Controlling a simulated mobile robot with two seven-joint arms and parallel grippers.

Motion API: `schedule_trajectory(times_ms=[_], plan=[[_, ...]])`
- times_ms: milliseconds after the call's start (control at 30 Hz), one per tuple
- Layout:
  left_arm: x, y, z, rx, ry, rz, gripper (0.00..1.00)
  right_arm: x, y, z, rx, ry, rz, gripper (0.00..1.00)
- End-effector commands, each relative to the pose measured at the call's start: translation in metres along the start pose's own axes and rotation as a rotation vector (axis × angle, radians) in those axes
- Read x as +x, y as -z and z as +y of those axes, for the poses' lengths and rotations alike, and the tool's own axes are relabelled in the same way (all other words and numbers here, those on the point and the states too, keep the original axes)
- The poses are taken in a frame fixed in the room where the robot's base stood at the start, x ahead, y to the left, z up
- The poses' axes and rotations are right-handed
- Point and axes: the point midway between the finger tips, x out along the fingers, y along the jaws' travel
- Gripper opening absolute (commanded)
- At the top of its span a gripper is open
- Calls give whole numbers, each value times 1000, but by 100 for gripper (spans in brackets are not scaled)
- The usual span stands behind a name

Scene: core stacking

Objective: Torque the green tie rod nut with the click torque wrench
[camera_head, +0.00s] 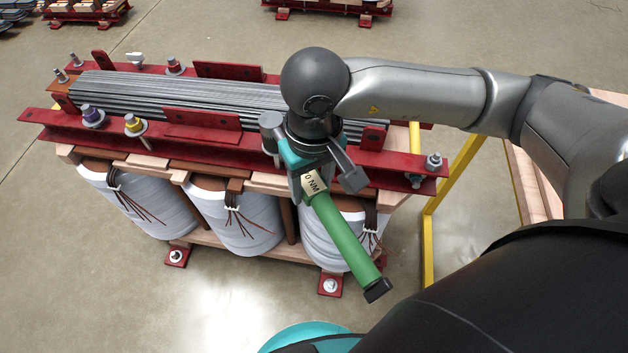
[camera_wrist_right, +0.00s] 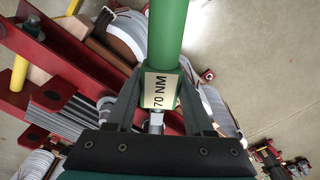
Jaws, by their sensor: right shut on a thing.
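The click torque wrench (camera_head: 343,236) has a green handle with a black end cap and a pale label, which reads 70 NM in the right wrist view. My right gripper (camera_head: 318,180) is shut on the wrench near this label, over the right part of the core's front red beam. The handle slants down to the lower right in the head view. In the right wrist view the green handle (camera_wrist_right: 171,30) runs up between the fingers (camera_wrist_right: 160,92). The wrench's head is hidden behind my gripper. My left gripper is not in view.
A red nut (camera_head: 175,66) is behind. White coils (camera_head: 235,215) hang below. A yellow frame (camera_head: 428,240) stands at the right.

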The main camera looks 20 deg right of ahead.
Motion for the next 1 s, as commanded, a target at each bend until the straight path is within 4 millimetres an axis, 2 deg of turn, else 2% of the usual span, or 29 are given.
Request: schedule_trajectory(times_ms=[300, 733, 1000], plan=[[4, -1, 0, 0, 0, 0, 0, 0, 2, -21, 129, -5, 3, 0], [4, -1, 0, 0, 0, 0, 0, -1, 2, -24, 153, -4, 3, 0], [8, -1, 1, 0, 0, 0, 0, 0, 6, -41, 254, -7, 3, 0]])
